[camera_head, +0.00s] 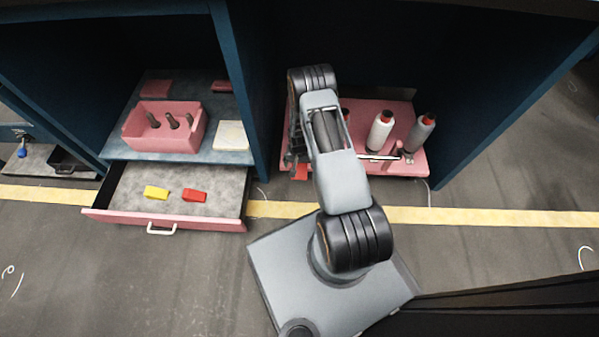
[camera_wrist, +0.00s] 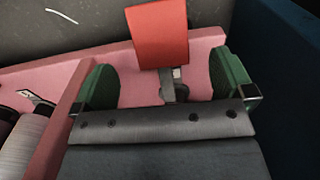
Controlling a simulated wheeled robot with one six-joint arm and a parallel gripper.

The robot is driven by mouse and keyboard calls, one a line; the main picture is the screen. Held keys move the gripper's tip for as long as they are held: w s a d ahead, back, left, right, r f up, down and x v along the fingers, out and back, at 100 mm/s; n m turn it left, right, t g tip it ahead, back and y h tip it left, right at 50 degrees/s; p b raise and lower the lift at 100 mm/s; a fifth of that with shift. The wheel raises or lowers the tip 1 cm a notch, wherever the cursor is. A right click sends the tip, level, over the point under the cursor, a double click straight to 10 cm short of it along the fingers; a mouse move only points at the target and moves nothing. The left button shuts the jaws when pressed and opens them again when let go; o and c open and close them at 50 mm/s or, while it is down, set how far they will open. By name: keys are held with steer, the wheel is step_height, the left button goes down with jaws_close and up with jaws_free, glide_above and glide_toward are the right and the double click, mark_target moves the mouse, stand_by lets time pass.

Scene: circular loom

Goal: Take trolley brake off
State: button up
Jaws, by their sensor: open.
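The pink trolley (camera_head: 357,113) stands in the right bay of the dark blue frame. A red brake pedal (camera_head: 300,172) shows at its front left edge, partly hidden by my arm. In the wrist view the red pedal (camera_wrist: 158,33) sticks out past the pink trolley edge (camera_wrist: 205,42) on a small grey metal mount (camera_wrist: 172,85). My gripper (camera_wrist: 163,80) is open, with one green-padded finger on each side of the mount. Nothing is between the pads that they visibly touch. In the head view my gripper (camera_head: 293,152) hangs at the trolley's left end.
To the left, an open drawer (camera_head: 120,188) holds a yellow block (camera_head: 156,193) and a red block (camera_head: 194,196). Blue frame walls (camera_head: 473,100) flank the trolley.

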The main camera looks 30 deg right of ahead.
mark_target(299, 171)
steer(key=shift+f+b, duration=1.05)
steer(key=shift+f, duration=2.05)
